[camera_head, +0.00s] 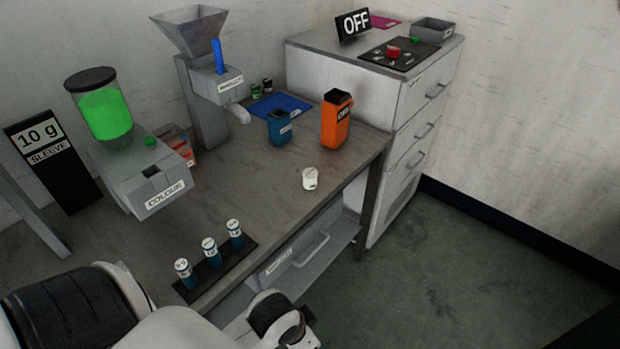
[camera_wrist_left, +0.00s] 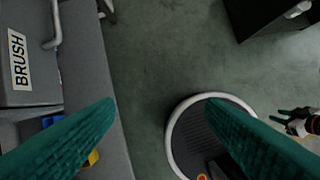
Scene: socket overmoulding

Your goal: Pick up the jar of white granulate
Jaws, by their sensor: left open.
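No jar in view is clearly the jar of white granulate. A small white object (camera_head: 310,179) lies on the grey worktop (camera_head: 235,178) near its front edge; I cannot tell if it is a jar. Three small blue jars with white labelled tops (camera_head: 209,251) stand in a row on a black strip.
A colour dispenser (camera_head: 150,180), a hopper machine (camera_head: 205,90), a blue container (camera_head: 280,127) and an orange container (camera_head: 337,120) stand on the worktop. A drawer cabinet (camera_head: 400,110) with an OFF sign stands beyond. A BRUSH drawer (camera_wrist_left: 30,60) is left of my left gripper.

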